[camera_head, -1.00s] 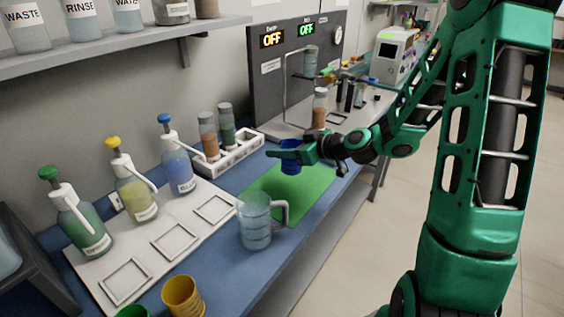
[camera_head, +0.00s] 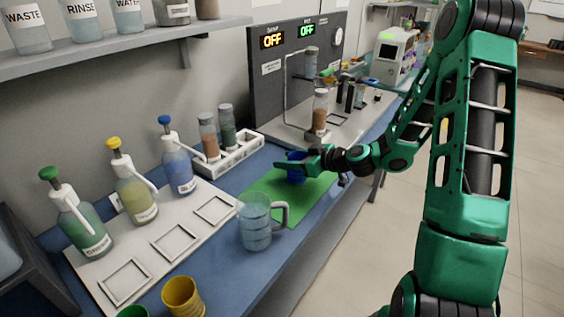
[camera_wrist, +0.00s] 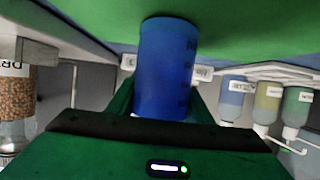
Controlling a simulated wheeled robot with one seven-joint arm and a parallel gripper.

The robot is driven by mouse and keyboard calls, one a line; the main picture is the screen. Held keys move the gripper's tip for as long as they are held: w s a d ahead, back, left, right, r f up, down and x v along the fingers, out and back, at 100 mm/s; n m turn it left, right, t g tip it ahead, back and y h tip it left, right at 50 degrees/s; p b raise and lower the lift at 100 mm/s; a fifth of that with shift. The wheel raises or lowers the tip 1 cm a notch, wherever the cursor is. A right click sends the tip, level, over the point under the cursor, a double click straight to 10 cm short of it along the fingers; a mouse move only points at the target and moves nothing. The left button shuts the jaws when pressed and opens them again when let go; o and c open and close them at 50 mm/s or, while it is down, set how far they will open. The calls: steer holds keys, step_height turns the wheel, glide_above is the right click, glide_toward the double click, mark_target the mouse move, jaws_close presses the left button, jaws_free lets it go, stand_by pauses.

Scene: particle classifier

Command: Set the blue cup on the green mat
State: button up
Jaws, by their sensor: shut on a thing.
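The blue cup (camera_head: 297,172) is at the back part of the green mat (camera_head: 275,204) in the head view. My gripper (camera_head: 297,163) is shut on the cup from the right side. In the wrist view the blue cup (camera_wrist: 166,68) fills the middle between my fingers, with the green mat (camera_wrist: 240,28) right by its far end. Whether the cup's base touches the mat or hovers just above it, I cannot tell. My fingers hide part of the cup in the head view.
A clear jug (camera_head: 257,222) stands at the mat's near left corner. A white rack (camera_head: 232,160) with two jars is behind the mat. A yellow cup (camera_head: 183,297) and several pump bottles are at left.

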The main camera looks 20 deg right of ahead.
steer(key=shift+f, duration=0.1)
steer(key=o, duration=1.3)
steer(key=shift+c, duration=0.2)
